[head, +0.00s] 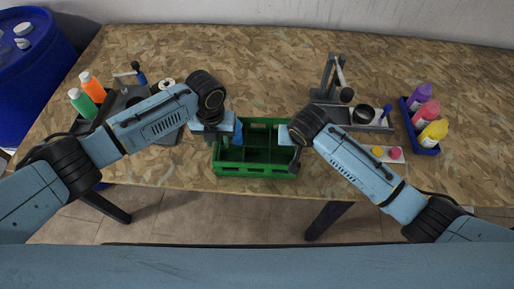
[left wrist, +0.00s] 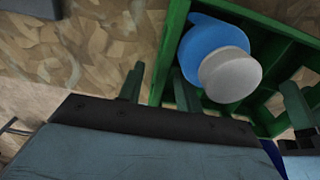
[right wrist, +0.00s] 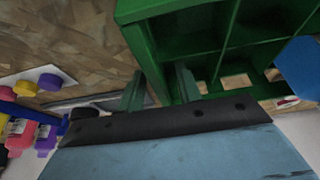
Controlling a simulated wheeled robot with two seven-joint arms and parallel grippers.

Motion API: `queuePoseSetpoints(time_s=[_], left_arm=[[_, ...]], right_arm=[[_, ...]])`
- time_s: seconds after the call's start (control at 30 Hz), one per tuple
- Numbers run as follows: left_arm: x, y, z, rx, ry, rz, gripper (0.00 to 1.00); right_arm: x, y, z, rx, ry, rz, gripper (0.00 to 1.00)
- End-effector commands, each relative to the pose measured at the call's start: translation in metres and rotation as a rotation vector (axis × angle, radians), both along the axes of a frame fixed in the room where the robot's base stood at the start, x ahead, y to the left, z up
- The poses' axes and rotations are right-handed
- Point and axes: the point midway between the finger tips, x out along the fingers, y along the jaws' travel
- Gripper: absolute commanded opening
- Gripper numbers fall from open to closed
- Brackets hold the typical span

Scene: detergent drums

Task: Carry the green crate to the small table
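The green crate (head: 256,170) is at the front edge of the wooden table, with open compartments. A blue bottle with a grey-white cap (left wrist: 228,74) is in a compartment near its left wall. My left gripper (head: 222,143) is at the crate's left side; in the left wrist view its fingers (left wrist: 158,88) straddle the left wall with a gap. My right gripper (head: 296,158) is at the right side; in the right wrist view its fingers (right wrist: 161,88) straddle the right wall, apart from each other. I cannot make out a small table.
On the wooden table (head: 255,75), a tray (head: 424,150) of purple, pink and yellow bottles is right, near a grey stand (head: 327,80). Orange (head: 92,86) and green (head: 83,103) bottles stand left. A blue drum (head: 30,75) is far left. The table's middle back is clear.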

Motion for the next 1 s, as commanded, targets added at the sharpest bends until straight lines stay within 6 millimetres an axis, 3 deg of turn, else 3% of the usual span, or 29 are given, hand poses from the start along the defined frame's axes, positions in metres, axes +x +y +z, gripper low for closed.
queuePoseSetpoints(time_s=[0.37, 0.63, 1.0], left_arm=[[0.0000, -0.0003, -0.0038, -0.001, 0.000, -0.001, 0.35], [0.0001, -0.0003, -0.0035, -0.001, -0.001, 0.000, 0.00], [0.0006, -0.0004, -0.0026, -0.002, -0.002, 0.000, 0.00]], right_arm=[[0.0013, 0.0003, -0.0035, 0.001, 0.000, 0.000, 0.35], [0.0012, 0.0003, -0.0033, 0.001, 0.000, 0.000, 0.00], [0.0016, 0.0005, -0.0026, 0.001, -0.001, 0.000, 0.00]])
